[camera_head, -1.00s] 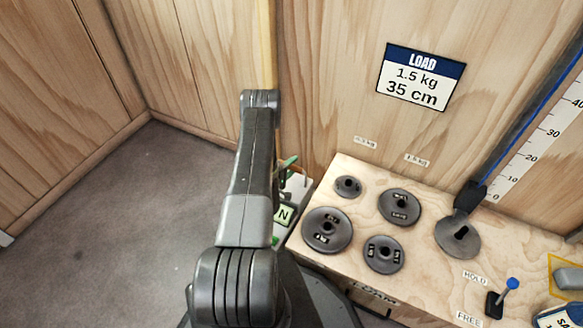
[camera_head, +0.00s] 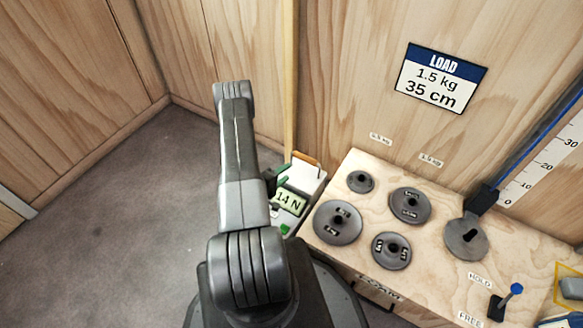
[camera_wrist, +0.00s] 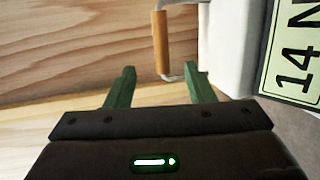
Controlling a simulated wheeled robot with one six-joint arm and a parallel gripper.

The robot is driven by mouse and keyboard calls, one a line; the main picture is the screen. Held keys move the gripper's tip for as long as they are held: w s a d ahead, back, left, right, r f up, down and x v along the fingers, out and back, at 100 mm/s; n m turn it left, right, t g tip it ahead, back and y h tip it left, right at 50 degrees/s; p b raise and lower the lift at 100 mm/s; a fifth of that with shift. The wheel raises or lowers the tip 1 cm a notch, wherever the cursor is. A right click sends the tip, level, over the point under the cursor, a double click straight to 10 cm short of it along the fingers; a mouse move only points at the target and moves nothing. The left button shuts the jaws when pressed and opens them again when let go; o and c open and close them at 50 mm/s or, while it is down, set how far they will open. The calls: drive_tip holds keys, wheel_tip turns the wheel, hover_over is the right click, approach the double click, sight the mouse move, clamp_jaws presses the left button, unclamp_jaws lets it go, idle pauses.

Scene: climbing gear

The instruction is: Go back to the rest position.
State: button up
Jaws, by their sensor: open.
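My gripper (camera_wrist: 158,85) shows in the wrist view with its two green fingers apart and nothing between them. In the head view my arm reaches up the middle of the picture, and the gripper is mostly hidden behind it, with a bit of green showing to the right of the arm. A device with a green display reading 14 N (camera_head: 289,201) stands just right of my arm. Its orange-brown handle (camera_wrist: 160,43) appears beyond the fingers in the wrist view, and I cannot tell the exact gap.
A wooden bench (camera_head: 340,262) at the right holds several dark weight discs (camera_head: 338,222), a slotted plate (camera_head: 466,238) by a scale, and a blue-tipped lever (camera_head: 516,289). A load sign (camera_head: 440,78) hangs on the wooden wall. Grey floor (camera_head: 110,225) is clear at left.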

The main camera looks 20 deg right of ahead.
sight(307, 157)
drive_tip(key=shift+s+a+r, duration=0.1)
drive_tip(key=shift+s+a, duration=0.15)
drive_tip(key=shift+a, duration=0.15)
drive_tip(key=x, duration=0.4)
drive_tip(key=b+x, duration=0.1)
drive_tip(key=x, duration=0.4)
drive_tip(key=b+x, duration=0.1)
drive_tip(key=x, duration=0.4)
drive_tip(key=shift+d+r, duration=0.1)
drive_tip(key=shift+r, duration=0.25)
drive_tip(key=shift+s+r, duration=0.1)
drive_tip(key=shift+r, duration=0.1)
